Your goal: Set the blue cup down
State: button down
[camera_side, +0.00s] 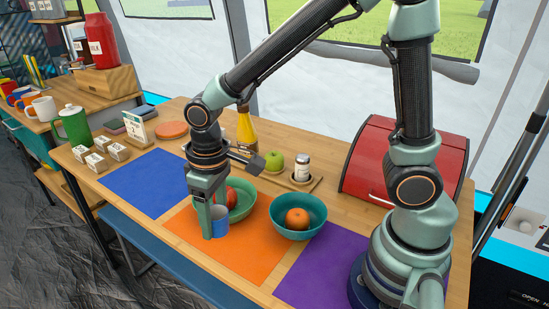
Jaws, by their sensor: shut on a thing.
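The blue cup (221,222) is small and upright, low over or on the orange mat (240,258); I cannot tell whether its base touches the mat. My gripper (212,222) points down and is shut on the cup, with one finger in front of its left side. The finger hides part of the cup. A green bowl (243,206) with a red fruit in it stands just behind the cup.
A teal bowl (299,228) holding an orange fruit stands to the right. A blue mat (155,183) lies left and a purple mat (325,280) lies right. A green apple (273,162), a shaker (302,169) and a red bread box (375,160) stand behind.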

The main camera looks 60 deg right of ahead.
jog(key=w+d+r+m, duration=0.1)
jog(key=w+d+r, duration=0.2)
jog(key=d, duration=0.4)
jog(key=w+d+r+m, duration=0.2)
jog(key=d+r, duration=0.2)
jog(key=d, duration=0.3)
jog(key=m, duration=0.1)
send_over(291, 149)
jog(key=shift+h, duration=0.4)
jog(key=f, duration=1.8)
jog(key=shift+s+a+f, duration=0.2)
jog(key=shift+f, duration=0.05)
jog(key=shift+f, duration=0.1)
jog(key=shift+c, duration=0.8)
grip_release()
